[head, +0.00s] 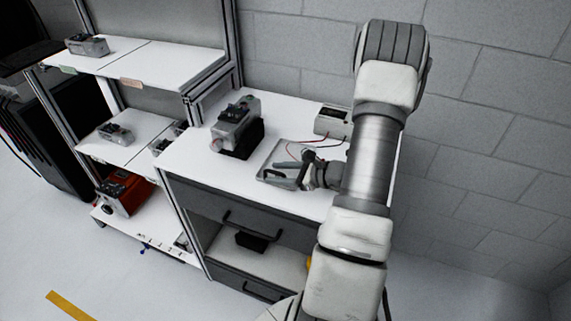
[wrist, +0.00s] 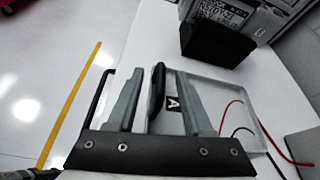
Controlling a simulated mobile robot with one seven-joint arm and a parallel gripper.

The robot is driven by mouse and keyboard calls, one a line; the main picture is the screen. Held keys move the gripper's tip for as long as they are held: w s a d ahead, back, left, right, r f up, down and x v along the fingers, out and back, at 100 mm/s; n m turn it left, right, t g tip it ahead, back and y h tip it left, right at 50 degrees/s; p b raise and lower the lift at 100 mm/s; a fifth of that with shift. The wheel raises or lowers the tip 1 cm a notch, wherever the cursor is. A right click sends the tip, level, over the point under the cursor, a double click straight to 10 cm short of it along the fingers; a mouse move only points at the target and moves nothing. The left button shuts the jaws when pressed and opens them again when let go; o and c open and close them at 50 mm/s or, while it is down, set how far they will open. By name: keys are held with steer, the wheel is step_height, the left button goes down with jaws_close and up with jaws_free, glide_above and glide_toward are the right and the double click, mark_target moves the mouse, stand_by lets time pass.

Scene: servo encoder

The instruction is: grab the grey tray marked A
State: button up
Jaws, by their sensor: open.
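The grey tray marked A (head: 267,158) lies flat on the white worktop, partly hidden by my gripper (head: 278,179) in the head view. My gripper (wrist: 160,73) is open. Its fingers stand either side of a dark upright piece (wrist: 157,88) at the tray's near-left edge. I cannot tell whether either finger touches it.
A grey device on a black block (head: 238,132) stands left of the tray. A beige box (head: 332,121) with red and black wires is behind it; the wires cross the tray. Drawers (head: 245,222) lie below the worktop edge. Shelves (head: 140,62) stand at left, a block wall behind.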

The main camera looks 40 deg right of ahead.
steer(key=shift+w+a+f, duration=0.25)
steer(key=shift+w, duration=0.25)
jaws_close()
stand_by(1.1)
